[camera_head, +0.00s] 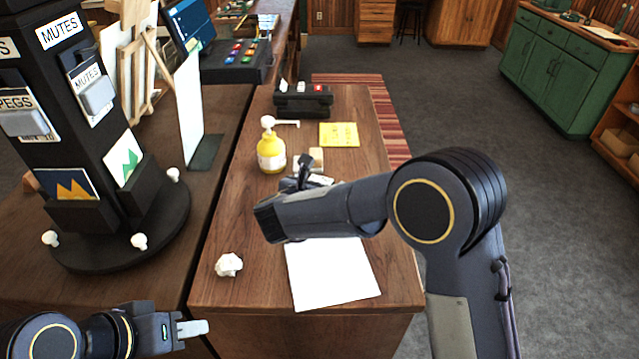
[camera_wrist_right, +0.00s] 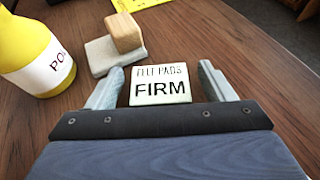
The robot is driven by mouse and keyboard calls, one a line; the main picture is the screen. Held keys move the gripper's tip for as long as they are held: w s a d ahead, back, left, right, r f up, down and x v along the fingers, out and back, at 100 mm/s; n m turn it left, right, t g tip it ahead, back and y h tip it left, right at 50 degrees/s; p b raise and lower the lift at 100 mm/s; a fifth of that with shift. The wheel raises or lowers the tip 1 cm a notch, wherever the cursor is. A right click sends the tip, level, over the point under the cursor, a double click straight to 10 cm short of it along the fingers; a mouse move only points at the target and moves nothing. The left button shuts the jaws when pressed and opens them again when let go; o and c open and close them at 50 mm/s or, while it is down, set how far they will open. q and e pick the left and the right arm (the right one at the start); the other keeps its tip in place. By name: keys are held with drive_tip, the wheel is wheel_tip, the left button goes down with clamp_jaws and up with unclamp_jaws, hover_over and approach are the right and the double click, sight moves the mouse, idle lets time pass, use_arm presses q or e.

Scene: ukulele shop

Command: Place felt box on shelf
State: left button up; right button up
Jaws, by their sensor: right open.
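The felt box is a small pale box (camera_wrist_right: 160,86) lettered "FELT PADS FIRM", lying on the wooden counter in the right wrist view. My right gripper (camera_wrist_right: 161,68) is open, with one finger on each side of the box and a gap showing at both sides. In the head view my right arm hides most of that gripper, and only a pale bit of the box (camera_head: 321,180) shows past it. My left gripper (camera_head: 196,328) is low at the left, away from the box, seen side-on. An open wooden shelf unit (camera_head: 620,140) stands at the right edge.
A yellow pump bottle (camera_head: 271,153) stands close left of my right gripper. A wooden block (camera_wrist_right: 124,33) on a grey pad lies beyond the box. White paper (camera_head: 332,275), crumpled paper (camera_head: 229,265) and a yellow note (camera_head: 339,134) lie on the counter. A dark display tower (camera_head: 90,130) stands left.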

drive_tip(key=c, duration=1.1)
drive_tip(key=shift+r, duration=0.1)
